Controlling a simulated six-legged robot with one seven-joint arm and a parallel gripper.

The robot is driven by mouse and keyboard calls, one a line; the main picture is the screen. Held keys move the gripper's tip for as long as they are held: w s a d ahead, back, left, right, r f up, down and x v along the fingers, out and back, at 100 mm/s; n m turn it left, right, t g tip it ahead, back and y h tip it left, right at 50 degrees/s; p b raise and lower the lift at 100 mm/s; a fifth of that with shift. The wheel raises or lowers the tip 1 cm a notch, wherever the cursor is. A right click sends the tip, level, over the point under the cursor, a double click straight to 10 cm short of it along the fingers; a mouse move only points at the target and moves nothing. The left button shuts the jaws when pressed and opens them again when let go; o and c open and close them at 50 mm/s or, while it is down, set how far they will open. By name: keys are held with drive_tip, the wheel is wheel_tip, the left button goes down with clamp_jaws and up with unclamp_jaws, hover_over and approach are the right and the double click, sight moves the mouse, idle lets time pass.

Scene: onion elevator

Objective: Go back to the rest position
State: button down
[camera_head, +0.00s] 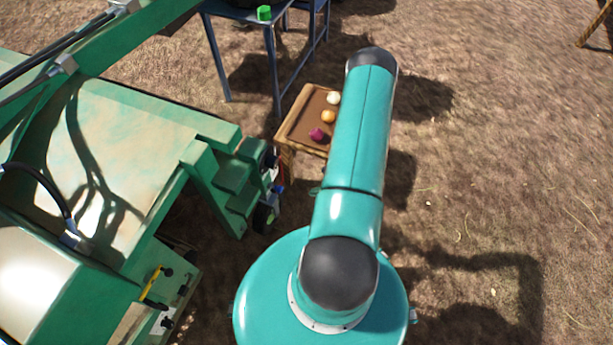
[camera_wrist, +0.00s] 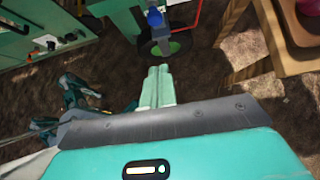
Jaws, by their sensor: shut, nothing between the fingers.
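My gripper (camera_wrist: 159,72) shows in the wrist view as two pale green fingers pressed together, with nothing between them. It points toward a small dark wheel with a green hub and stays clear of the wooden table at the right. In the head view my teal arm reaches up the picture, and its far end hides the gripper. A small wooden table (camera_head: 289,128) stands left of the arm there. On it lie a white onion (camera_head: 333,98), an orange-yellow onion (camera_head: 328,116) and a purple onion (camera_head: 317,134).
A large green machine (camera_head: 120,150) fills the left of the head view, close to my arm. A blue metal table (camera_head: 270,32) with a green block (camera_head: 264,13) stands behind. The wooden table's leg (camera_wrist: 268,35) is near in the wrist view. Open dirt lies right.

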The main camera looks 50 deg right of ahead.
drive_tip(key=w+a+r+n+y, duration=0.1)
drive_tip(key=w+r+n, duration=0.1)
drive_tip(key=r, duration=0.3)
drive_tip(key=w+a+r+n+y, duration=0.1)
drive_tip(key=w+r+n, duration=0.1)
drive_tip(key=w+r, duration=0.2)
drive_tip(key=w+a+r+n, duration=0.1)
drive_tip(key=w+r+n, duration=0.1)
drive_tip(key=w+r, duration=0.2)
wheel_tip(320, 180, up, 2)
drive_tip(key=shift+r+n+g+y, duration=0.2)
drive_tip(key=shift+n+g+y, duration=0.1)
drive_tip(key=shift+n+y, duration=0.1)
drive_tip(key=w+a+r+n+g, duration=0.2)
drive_tip(key=a+r+n, duration=0.45)
drive_tip(key=r, duration=0.55)
drive_tip(key=w+a+r+n+g, duration=0.1)
drive_tip(key=a+r+n+g, duration=0.1)
drive_tip(key=a+r+n, duration=0.75)
drive_tip(key=s+a+r+n+t+h, duration=0.1)
drive_tip(key=s+a+r+n+h, duration=0.2)
drive_tip(key=s+r, duration=0.3)
drive_tip(key=s+a+r+n+h, duration=0.2)
drive_tip(key=s+a+r+n, duration=0.2)
drive_tip(key=r, duration=1.1)
drive_tip(key=s+n, duration=0.2)
drive_tip(key=s, duration=0.1)
drive_tip(key=shift+a+t+h, duration=0.35)
drive_tip(key=shift+t+h, duration=0.05)
